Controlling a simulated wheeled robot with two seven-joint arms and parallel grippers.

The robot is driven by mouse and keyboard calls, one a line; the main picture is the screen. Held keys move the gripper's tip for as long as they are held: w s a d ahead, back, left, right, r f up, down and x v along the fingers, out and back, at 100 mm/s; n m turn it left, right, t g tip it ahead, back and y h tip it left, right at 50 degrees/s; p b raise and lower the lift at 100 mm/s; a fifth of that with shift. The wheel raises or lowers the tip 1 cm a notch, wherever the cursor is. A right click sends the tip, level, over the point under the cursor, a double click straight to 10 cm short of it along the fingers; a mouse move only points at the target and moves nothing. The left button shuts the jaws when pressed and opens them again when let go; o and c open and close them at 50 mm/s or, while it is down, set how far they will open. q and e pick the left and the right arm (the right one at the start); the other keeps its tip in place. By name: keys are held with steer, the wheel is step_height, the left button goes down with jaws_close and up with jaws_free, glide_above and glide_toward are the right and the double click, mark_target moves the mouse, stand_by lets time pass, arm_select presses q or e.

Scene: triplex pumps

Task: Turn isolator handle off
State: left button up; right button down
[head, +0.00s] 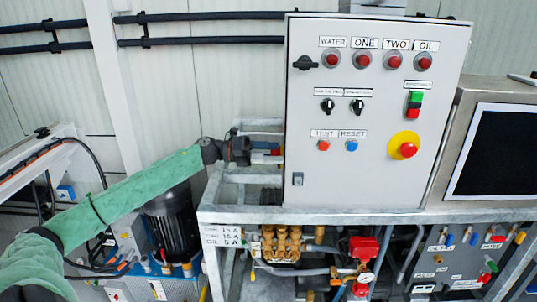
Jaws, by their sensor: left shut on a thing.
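My left arm in its green sleeve reaches in from the left to the left side of the grey control cabinet (372,190). My dark left gripper (258,150) is shut at that side, at about mid height. A small red part, which I take for the isolator handle (276,152), shows between the gripper and the cabinet's edge. The gripper hides most of it, so its turned position cannot be told. My right gripper is not in view.
The cabinet front carries red lamps, an emergency stop (404,147) on yellow and small switches. A dark screen (495,152) stands to the right. Below are a metal frame, brass pump (282,243) and pipes. A black motor (174,228) is under my arm.

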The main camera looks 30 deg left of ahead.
arm_select(q)
steer(key=n+p, duration=0.1)
steer(key=n, duration=0.6)
steer(key=shift+w+a, duration=0.1)
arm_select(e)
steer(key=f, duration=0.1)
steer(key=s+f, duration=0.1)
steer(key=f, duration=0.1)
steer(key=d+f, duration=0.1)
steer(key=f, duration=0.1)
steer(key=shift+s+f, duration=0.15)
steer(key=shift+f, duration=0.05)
arm_select(q)
steer(key=o, duration=1)
steer(key=shift+f, duration=0.1)
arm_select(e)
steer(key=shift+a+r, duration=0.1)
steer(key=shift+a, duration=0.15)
